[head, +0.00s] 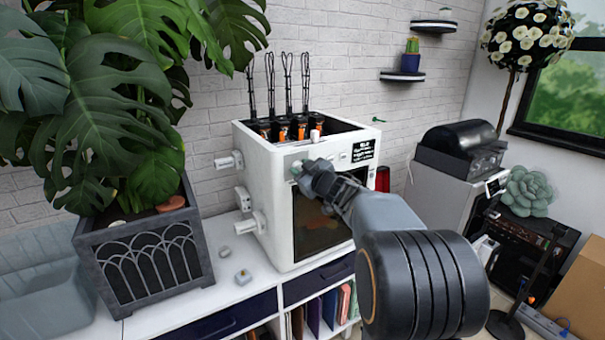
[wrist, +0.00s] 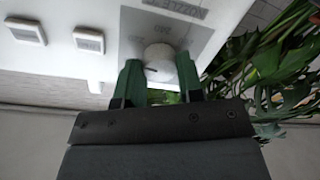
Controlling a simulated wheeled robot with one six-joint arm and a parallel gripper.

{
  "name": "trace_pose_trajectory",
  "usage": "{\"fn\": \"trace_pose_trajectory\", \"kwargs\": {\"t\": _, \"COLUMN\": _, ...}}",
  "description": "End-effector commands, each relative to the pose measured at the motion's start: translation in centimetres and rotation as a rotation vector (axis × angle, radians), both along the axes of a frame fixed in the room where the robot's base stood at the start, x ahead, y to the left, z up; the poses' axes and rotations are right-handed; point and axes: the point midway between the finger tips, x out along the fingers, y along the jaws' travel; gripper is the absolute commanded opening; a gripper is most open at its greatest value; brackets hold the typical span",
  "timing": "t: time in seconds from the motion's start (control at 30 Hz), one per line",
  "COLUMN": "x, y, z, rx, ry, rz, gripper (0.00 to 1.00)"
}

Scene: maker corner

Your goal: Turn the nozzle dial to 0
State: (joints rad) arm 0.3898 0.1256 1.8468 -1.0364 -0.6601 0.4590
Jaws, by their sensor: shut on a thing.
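The nozzle dial (wrist: 158,52) is a pale round knob on a grey label plate (wrist: 205,38) of the white machine. Part of the word "NOZZLE" and faint numbers show on the plate in the wrist view. My gripper (wrist: 159,72) is shut on the dial, with one green finger on each side. A small dark mark shows on the dial's edge, but I cannot tell which number it points to. In the head view my gripper (head: 299,171) is at the upper left of the machine's front (head: 284,218) and mostly hides the dial.
Two square buttons (wrist: 89,40) sit beside the dial. A dark display (head: 363,151) is at the machine's upper right. White knobs stick out of its left side. A large leafy plant in a grey planter (head: 150,268) stands left. Small blocks (head: 243,277) lie on the white cabinet top.

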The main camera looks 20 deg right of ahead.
Motion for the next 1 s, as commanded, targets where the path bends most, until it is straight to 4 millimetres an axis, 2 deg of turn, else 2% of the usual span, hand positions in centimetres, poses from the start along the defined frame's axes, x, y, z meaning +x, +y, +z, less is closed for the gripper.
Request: {"fn": "trace_pose_trajectory", "kwargs": {"t": 1.0, "x": -0.02, "y": 0.21, "z": -0.29, "rx": -0.961, "ry": -0.111, "rz": 0.000, "gripper": 0.11}}
